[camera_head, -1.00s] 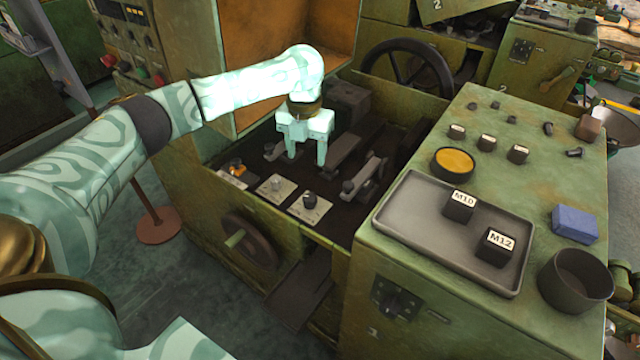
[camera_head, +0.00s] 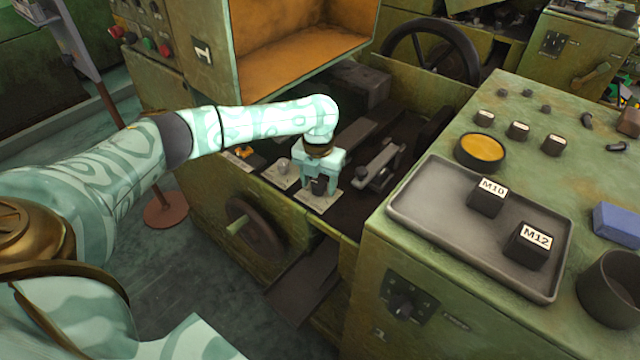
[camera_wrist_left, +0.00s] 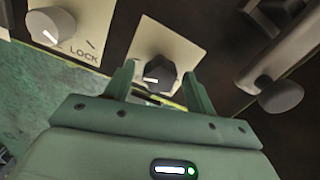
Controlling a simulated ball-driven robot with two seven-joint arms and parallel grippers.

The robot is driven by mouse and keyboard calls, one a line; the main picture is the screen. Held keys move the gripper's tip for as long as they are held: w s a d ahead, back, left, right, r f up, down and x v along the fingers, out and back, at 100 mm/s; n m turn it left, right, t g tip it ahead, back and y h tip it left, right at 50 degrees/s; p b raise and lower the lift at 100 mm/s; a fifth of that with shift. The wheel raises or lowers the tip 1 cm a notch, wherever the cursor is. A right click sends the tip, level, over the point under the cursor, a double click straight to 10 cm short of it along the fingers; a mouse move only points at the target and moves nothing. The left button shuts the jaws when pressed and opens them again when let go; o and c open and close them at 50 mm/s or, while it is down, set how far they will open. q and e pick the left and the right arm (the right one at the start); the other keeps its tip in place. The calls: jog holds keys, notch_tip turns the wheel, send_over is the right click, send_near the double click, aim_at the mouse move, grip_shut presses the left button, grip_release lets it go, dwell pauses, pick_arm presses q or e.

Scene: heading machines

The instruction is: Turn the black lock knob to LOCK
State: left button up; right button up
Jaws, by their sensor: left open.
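The black lock knob (camera_wrist_left: 160,74) sits on a cream plate (camera_wrist_left: 165,42) in the left wrist view, with a white pointer mark facing left. In the head view the knob (camera_head: 319,186) shows between the fingers, above its plate (camera_head: 318,202). My left gripper (camera_wrist_left: 160,82) is open, with one finger on each side of the knob; I cannot tell whether either finger touches it. My left gripper (camera_head: 319,187) points down in the head view. Any lettering on the black knob's plate is hidden or unreadable. My right gripper is not in view.
A grey knob (camera_wrist_left: 50,26) on a plate reading LOCK is to the left. A lever with a round grey end (camera_wrist_left: 281,95) is close on the right. A handwheel (camera_head: 255,225) is on the machine front. A tray (camera_head: 430,225) holds M10 and M12 blocks.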

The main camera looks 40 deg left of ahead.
pick_arm(q)
jog(key=c, duration=1)
jog(key=shift+o, duration=0.2)
